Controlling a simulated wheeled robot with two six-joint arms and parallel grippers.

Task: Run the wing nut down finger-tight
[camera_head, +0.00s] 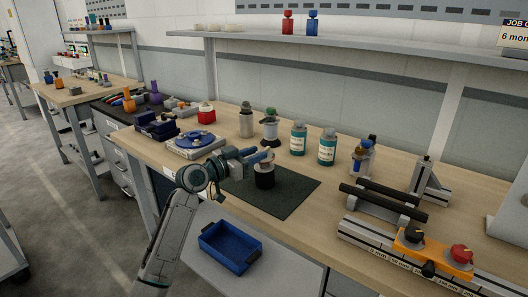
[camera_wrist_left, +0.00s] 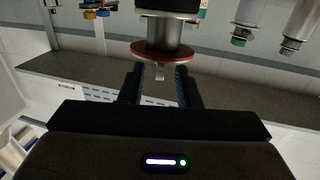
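My left gripper (camera_head: 262,155) reaches in from the left, with blue-grey fingers near the top of a dark cylindrical fixture (camera_head: 265,178). The fixture stands on a dark green mat (camera_head: 292,204). In the left wrist view the two fingers (camera_wrist_left: 159,82) are apart. A small pale metal piece (camera_wrist_left: 160,74), possibly the wing nut, shows in the gap between them, narrower than the gap. Beyond it are a red disc (camera_wrist_left: 162,51) and a metal cylinder (camera_wrist_left: 166,28). I cannot tell whether a finger touches the piece. My right gripper is not in view.
Two teal-labelled bottles (camera_head: 299,139) (camera_head: 327,149) and a grey pot (camera_head: 270,130) stand behind the mat. A white device with a blue disc (camera_head: 194,141) is left. A rail with an orange clamp (camera_head: 434,253) lies right. A blue bin (camera_head: 231,247) sits below the bench edge.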

